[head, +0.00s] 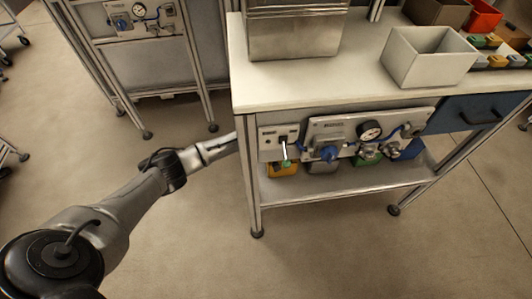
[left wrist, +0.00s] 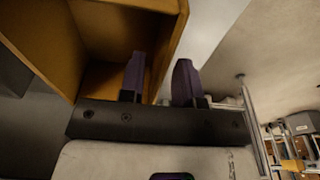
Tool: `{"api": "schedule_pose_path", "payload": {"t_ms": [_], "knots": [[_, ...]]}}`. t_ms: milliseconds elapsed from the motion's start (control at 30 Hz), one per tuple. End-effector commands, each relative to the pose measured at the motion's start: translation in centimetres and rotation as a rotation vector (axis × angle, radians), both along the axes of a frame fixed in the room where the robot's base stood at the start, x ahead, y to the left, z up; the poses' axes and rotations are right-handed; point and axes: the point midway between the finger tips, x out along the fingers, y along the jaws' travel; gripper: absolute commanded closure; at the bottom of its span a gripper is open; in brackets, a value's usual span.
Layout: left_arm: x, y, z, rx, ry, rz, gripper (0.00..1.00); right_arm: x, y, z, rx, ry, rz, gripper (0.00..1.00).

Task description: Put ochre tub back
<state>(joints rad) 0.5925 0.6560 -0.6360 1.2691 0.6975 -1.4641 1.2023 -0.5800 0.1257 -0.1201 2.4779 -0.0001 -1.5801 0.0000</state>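The ochre tub (head: 281,170) sits on the lower shelf of the workbench, at its left end, partly hidden by the panel above it. In the left wrist view the tub (left wrist: 55,45) fills the upper left, with its open inside facing me. My left gripper (left wrist: 160,78) has its two purple fingers apart, one at each side of the tub's near wall, with gaps visible beside the wall. In the head view my left arm reaches in at the bench's left end and the fingers are hidden. My right gripper is not in view.
Grey (head: 322,166) and green (head: 368,159) tubs stand right of the ochre one on the lower shelf (head: 340,187). A panel with gauges (head: 370,131) hangs just above them. A bench leg (head: 249,185) stands close to my arm. An open bin (head: 428,60) is on top.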

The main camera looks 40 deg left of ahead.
Motion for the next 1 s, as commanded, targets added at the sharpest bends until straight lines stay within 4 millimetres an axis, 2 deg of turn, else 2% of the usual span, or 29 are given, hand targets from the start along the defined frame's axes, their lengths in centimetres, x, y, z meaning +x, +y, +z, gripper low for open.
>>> {"api": "schedule_pose_path", "payload": {"t_ms": [33,200,500,700,1000], "knots": [[-0.1,-0.1,1.7,0.000,-0.002,0.000,0.69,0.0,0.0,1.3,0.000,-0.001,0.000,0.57],[-0.4,-0.5,4.9,0.000,-0.001,-0.001,0.69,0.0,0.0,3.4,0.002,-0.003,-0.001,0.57],[-0.7,-1.0,9.2,-0.001,-0.001,0.000,0.69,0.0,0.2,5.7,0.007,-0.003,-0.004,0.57],[-0.9,-1.2,10.4,0.000,0.001,0.000,0.69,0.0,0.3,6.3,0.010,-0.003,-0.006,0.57],[-0.9,-1.2,10.6,0.000,0.001,0.000,0.69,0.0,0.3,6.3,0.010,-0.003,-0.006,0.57]]}}
